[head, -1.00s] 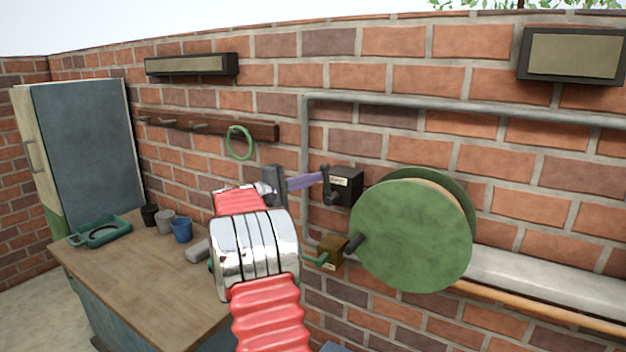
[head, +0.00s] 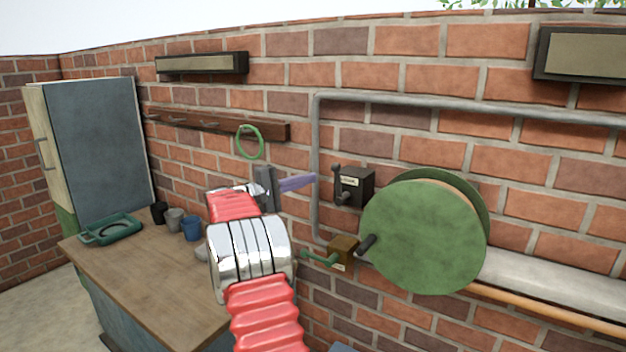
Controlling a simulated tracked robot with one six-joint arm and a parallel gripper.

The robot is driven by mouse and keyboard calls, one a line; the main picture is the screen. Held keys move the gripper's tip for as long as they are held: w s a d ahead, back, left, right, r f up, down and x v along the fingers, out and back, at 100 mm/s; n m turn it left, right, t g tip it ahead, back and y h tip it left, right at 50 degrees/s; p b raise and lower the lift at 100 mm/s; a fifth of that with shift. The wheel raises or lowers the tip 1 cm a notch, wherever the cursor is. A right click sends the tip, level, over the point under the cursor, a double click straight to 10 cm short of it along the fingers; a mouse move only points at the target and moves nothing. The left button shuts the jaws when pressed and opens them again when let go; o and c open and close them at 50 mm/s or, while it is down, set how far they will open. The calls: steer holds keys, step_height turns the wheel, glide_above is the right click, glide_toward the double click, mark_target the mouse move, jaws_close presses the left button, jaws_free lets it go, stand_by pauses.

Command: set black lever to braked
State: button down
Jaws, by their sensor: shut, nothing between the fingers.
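The black lever (head: 337,180) sits on the front of a black box (head: 358,187) on the brick wall. Its handle points up, and a small pale label on the box is too small to read. My gripper (head: 314,179), with purple fingers, is shut and empty. Its fingertips are left of the black lever, with a visible gap between them in this view. The gap in depth is hard to judge.
Below, a brown box (head: 342,252) carries a green lever (head: 318,258). A large green roll (head: 420,238) stands close on the right. A grey pipe (head: 316,150) runs behind my fingertips. A workbench (head: 150,275) with cups and a tray is at left.

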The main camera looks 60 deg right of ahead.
steer(key=v, duration=0.7)
steer(key=shift+w+a+f, duration=0.1)
stand_by(0.4)
step_height(320, 180, down, 12)
steer(key=s+a+n+t+y, duration=0.1)
steer(key=a+n+t+y, duration=0.1)
steer(key=y, duration=0.2)
steer(key=s+a+f+t+y, duration=0.25)
steer(key=a+f+y, duration=0.2)
steer(key=a, duration=0.55)
steer(key=s+a+f+t+y, duration=0.1)
steer(key=s+a+t+y, duration=0.2)
steer(key=a, duration=1)
steer(key=s+a+f+t+y, duration=0.15)
steer(key=s+a, duration=0.45)
steer(key=a, duration=0.8)
steer(key=s+a+r+t+y, duration=0.2)
steer(key=s+a, duration=0.2)
steer(key=a, duration=0.3)
steer(key=s+a+r+n+t+y, duration=0.1)
steer(key=s+a+r+t+y, duration=0.1)
steer(key=a, duration=0.5)
steer(key=shift+s+a+r+n, duration=0.3)
steer(key=shift+s+r, duration=0.55)
steer(key=shift+s, duration=0.3)
